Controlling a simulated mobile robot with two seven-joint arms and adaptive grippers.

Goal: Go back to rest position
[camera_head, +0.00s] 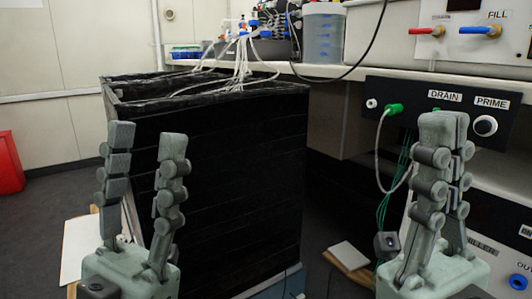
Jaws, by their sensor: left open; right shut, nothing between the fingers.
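My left gripper (146,136) is at the lower left, pointing up, its two fingers spread apart with nothing between them. It appears in front of the left part of a large black box (225,170). My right gripper (444,125) is at the lower right, also pointing up, its fingers closed together with nothing held. It appears in front of the black panel marked DRAIN and PRIME (455,97) and hides part of it. I cannot tell how far either gripper is from the things behind it.
Tubes (240,65) run from the black box to bottles on the bench (330,73). A green connector (393,109) with a hanging cable is on the panel. Red and blue valve handles (480,31) are at upper right. A red box (10,163) stands at far left; grey floor (40,215) shows there.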

